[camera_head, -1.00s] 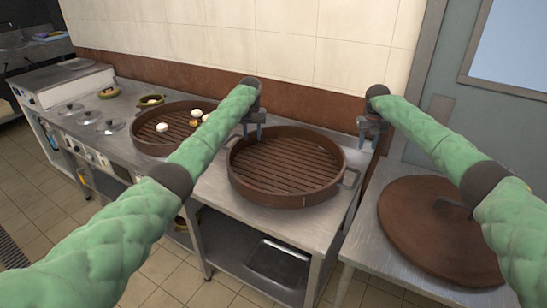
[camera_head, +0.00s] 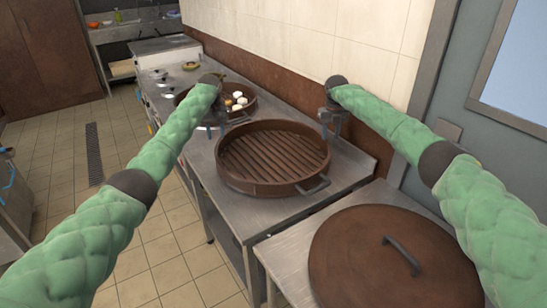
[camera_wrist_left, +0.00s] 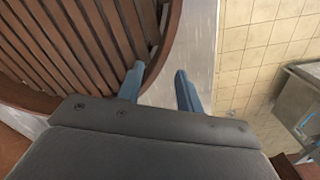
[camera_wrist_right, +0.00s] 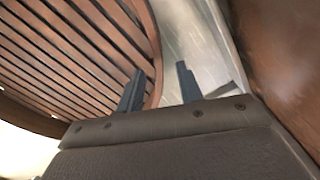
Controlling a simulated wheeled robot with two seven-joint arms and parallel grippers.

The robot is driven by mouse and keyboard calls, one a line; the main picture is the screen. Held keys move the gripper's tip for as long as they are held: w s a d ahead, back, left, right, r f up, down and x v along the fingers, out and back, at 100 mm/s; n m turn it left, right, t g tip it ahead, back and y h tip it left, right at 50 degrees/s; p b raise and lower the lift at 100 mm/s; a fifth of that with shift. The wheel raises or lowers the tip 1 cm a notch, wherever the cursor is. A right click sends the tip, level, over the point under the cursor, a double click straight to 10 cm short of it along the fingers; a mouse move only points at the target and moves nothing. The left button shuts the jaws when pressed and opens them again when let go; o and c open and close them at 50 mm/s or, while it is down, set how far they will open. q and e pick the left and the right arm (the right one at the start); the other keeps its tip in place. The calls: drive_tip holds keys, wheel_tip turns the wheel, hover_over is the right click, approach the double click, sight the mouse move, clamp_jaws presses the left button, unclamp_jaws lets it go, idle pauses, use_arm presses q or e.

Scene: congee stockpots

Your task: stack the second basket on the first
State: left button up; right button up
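An empty round brown slatted basket (camera_head: 272,160) sits on the steel counter in the middle of the head view, with a handle (camera_head: 313,186) at its near right. A second brown basket (camera_head: 248,106) holding white buns (camera_head: 239,101) stands farther back, partly hidden by my left arm. My left gripper (camera_head: 214,132) is open and empty near the empty basket's left rim. My right gripper (camera_head: 332,134) is open and empty near its right rim. Both wrist views show slats and rim beside spread fingers, the left (camera_wrist_left: 160,78) and the right (camera_wrist_right: 163,72).
A large brown lid (camera_head: 350,265) with a handle lies on a lower steel table at the front right. The counter (camera_head: 345,170) is bare right of the empty basket. A wall runs behind, a door (camera_head: 485,110) stands at right, and open tiled floor lies left.

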sight(217, 145)
use_arm(q)
drive_tip(key=shift+s+a, duration=0.15)
drive_tip(key=shift+s, duration=0.2)
use_arm(e)
drive_tip(key=shift+s+a+r, duration=0.1)
drive_tip(key=shift+a, duration=0.05)
use_arm(q)
drive_tip(key=shift+w, duration=0.1)
drive_tip(key=shift+w+f, duration=0.35)
drive_tip(key=shift+f, duration=0.05)
use_arm(e)
drive_tip(key=shift+w+f, duration=0.35)
use_arm(q)
drive_tip(key=shift+s, duration=0.1)
use_arm(e)
drive_tip(key=shift+s, duration=0.1)
